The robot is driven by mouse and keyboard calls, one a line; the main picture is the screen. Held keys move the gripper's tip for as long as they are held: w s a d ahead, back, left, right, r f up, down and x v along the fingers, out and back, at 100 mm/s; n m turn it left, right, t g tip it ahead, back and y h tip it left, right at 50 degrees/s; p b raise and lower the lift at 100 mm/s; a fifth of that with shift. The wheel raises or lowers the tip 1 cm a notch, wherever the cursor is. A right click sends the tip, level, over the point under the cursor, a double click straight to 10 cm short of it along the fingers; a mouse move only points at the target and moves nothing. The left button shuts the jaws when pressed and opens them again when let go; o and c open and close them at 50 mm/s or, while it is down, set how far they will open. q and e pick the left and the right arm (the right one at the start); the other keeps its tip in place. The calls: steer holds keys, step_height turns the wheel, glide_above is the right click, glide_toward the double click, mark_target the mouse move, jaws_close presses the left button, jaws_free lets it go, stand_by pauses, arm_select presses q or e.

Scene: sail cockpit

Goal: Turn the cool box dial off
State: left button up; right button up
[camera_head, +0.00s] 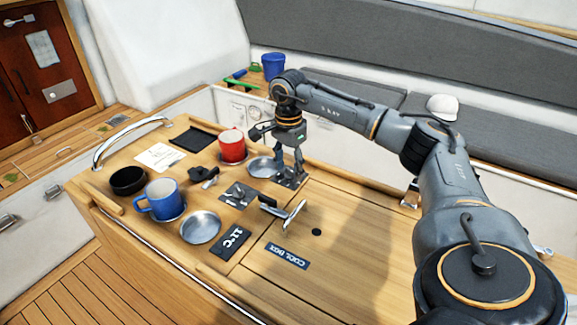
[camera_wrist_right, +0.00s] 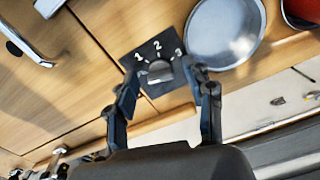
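A black dial plate (camera_head: 291,182) lies on the wooden top near the far edge, right of a metal dish. In the right wrist view its grey knob (camera_wrist_right: 160,72) stands on the plate (camera_wrist_right: 171,88), with white 1, 2 and 3 around it. The exact knob setting is hard to tell. My right gripper (camera_head: 288,165) points down over this dial; in the wrist view its fingers (camera_wrist_right: 162,76) are apart, one on each side of the knob. Contact is unclear. My left gripper is out of view.
A second dark plate with a knob (camera_head: 238,194) lies to the left. A red mug (camera_head: 232,147), metal dish (camera_head: 262,167), blue mug (camera_head: 163,200), second dish (camera_head: 200,227) and black bowl (camera_head: 128,180) surround it. A T-shaped latch (camera_head: 292,215) rises from the lid.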

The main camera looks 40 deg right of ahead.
mark_target(288, 170)
step_height(288, 170, up, 12)
stand_by(0.6)
steer(key=shift+f, duration=0.1)
stand_by(0.4)
